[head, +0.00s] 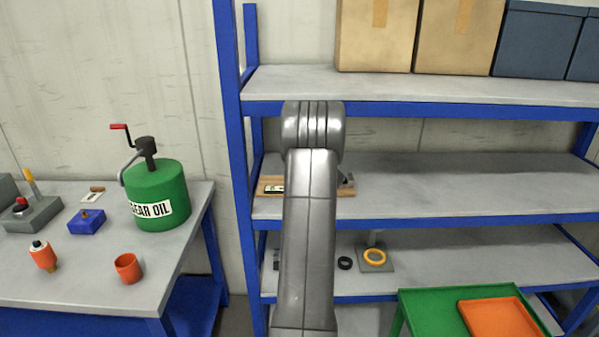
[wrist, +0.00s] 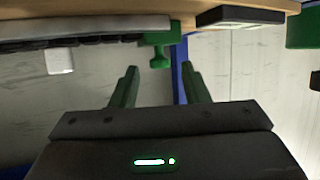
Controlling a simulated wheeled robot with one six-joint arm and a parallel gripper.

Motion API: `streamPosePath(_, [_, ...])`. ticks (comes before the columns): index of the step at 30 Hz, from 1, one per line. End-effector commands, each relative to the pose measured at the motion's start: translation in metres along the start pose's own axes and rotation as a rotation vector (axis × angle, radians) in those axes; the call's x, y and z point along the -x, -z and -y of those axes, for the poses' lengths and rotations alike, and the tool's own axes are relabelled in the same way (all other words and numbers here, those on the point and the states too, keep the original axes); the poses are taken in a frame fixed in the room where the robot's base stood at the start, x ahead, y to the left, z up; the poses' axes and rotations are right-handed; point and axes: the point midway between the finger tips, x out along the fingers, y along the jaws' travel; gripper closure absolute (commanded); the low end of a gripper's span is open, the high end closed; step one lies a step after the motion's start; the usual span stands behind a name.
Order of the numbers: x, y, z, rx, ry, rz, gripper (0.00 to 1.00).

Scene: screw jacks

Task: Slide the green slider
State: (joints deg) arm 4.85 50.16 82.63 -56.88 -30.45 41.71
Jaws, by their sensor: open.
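The green slider (wrist: 161,49) is at the top middle of the wrist view, a block with a narrower stem and knob pointing towards my gripper. It sits at the end of a grey and black rail (wrist: 95,28) on a wooden board (wrist: 150,7). My gripper (wrist: 160,75) is open and empty, its two dark green fingers pointing at the slider, with the knob lined up between their tips. I cannot tell whether they touch. In the head view, the wooden board (head: 338,193) lies on the middle shelf, mostly behind my arm; slider and gripper are hidden there.
A white block (wrist: 60,61) sticks out beside the rail in the wrist view. A dark box with a pale face (wrist: 240,16) is on the board's other side. The shelf above (head: 440,85) limits height. The middle shelf (head: 460,180) is clear to the right.

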Motion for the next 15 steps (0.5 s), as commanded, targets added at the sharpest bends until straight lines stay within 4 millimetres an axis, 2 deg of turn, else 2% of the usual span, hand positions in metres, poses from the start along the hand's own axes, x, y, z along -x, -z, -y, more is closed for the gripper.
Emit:
streamPosePath(4, [-0.0089,0.0002,0.0001,0.0,0.0,0.0,0.58])
streamPosePath(13, [-0.0107,-0.0004,0.0,0.0,-0.001,0.001,0.58])
streamPosePath(15, [-0.0106,-0.0004,0.0,0.0,-0.001,0.001,0.7])
